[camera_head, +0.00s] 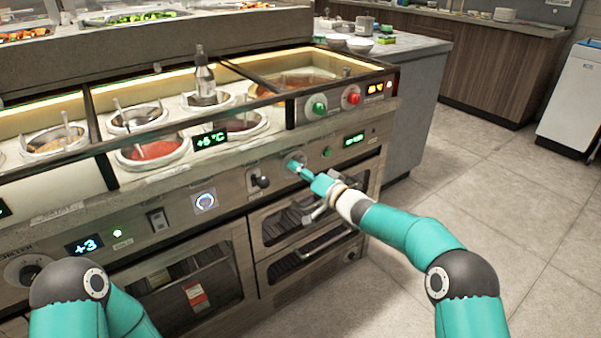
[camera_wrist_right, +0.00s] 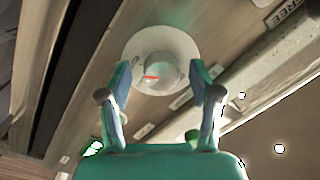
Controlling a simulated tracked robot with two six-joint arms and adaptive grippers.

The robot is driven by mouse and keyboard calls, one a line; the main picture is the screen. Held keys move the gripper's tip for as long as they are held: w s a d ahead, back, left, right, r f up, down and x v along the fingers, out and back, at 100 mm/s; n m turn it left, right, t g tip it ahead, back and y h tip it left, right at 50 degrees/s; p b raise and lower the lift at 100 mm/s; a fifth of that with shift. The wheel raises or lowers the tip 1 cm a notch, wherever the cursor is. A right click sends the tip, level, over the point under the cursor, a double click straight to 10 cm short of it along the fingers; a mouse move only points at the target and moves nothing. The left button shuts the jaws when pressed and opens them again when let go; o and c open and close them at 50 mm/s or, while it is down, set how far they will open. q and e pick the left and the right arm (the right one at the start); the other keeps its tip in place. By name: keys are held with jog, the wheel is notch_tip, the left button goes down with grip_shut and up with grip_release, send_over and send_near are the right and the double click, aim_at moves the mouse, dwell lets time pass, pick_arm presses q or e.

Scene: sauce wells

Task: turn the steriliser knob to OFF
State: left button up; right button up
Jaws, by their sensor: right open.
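A round pale knob with a red mark (camera_wrist_right: 158,72) sits on a white disc on the metal front panel. In the right wrist view it lies between the fingers of my right gripper (camera_wrist_right: 161,84). The fingers are apart on its two sides, and I cannot tell whether they touch it. In the head view my right gripper (camera_head: 297,166) reaches the panel and mostly hides this knob. The knob's position labels are too small to read. My left gripper is out of view; only part of my left arm shows at the lower left.
A black control (camera_head: 260,182) is just left of the right gripper. Green (camera_head: 319,108) and red (camera_head: 353,98) knobs sit above, with a green-lit display (camera_head: 354,139) to the right. Oven doors with bar handles (camera_head: 310,243) lie below.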

jog(key=c, duration=1.1)
jog(key=shift+c, duration=0.2)
